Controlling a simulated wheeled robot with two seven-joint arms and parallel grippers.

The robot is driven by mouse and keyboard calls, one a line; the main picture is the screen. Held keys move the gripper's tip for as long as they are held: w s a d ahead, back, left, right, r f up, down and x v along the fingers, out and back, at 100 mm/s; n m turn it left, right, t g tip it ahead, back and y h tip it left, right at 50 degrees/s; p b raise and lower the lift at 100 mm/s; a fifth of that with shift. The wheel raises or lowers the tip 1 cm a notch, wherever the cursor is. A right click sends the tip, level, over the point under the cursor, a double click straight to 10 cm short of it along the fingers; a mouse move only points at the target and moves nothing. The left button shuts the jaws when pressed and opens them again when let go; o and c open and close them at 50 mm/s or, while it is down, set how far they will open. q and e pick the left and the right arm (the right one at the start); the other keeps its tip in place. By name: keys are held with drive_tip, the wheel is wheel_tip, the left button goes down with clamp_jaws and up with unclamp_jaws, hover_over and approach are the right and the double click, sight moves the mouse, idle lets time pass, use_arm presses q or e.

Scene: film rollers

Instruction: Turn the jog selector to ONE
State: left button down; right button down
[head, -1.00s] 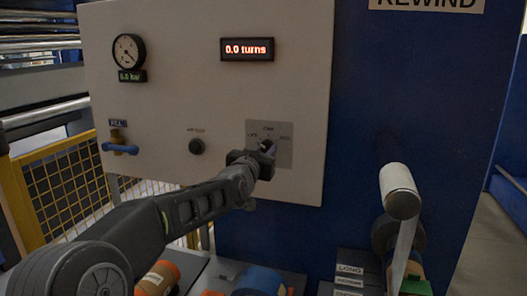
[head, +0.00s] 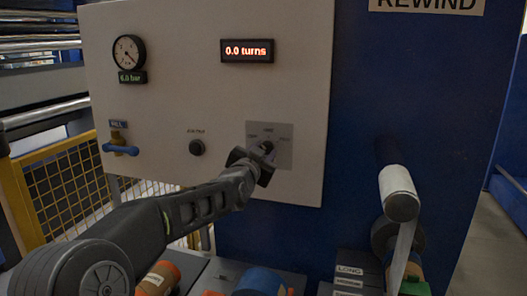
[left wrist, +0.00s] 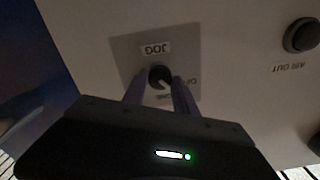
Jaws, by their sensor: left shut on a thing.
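The jog selector (head: 265,146) is a small dark knob on a grey plate (head: 284,158), low on the right of the white panel. In the left wrist view the knob (left wrist: 160,77) sits between the two fingertips of my left gripper (left wrist: 160,84), which is shut on it. The plate there carries a JOG label, upside down, and small position labels below the knob. A pale mark on the knob points down and to the right, roughly between these labels; its exact setting is hard to read. My right gripper is in neither view.
The panel (head: 200,90) also bears a black button (head: 197,147), a blue-handled FILL valve (head: 121,149), a gauge (head: 129,50) and a display (head: 246,50) reading 0.0 turns. A white roller (head: 398,188) juts out at right. Orange and blue rolls lie below.

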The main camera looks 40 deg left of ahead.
use_arm(q)
drive_tip(key=m+p, duration=0.1)
drive_tip(key=m, duration=0.7)
drive_tip(key=shift+p, duration=0.3)
idle(0.3)
drive_tip(key=c, duration=1)
unclamp_jaws()
drive_tip(key=b+v, duration=0.1)
drive_tip(key=v, duration=0.6)
drive_tip(key=shift+s+d+b, duration=0.15)
drive_tip(key=shift+s+b, duration=0.2)
drive_tip(key=shift+s, duration=0.05)
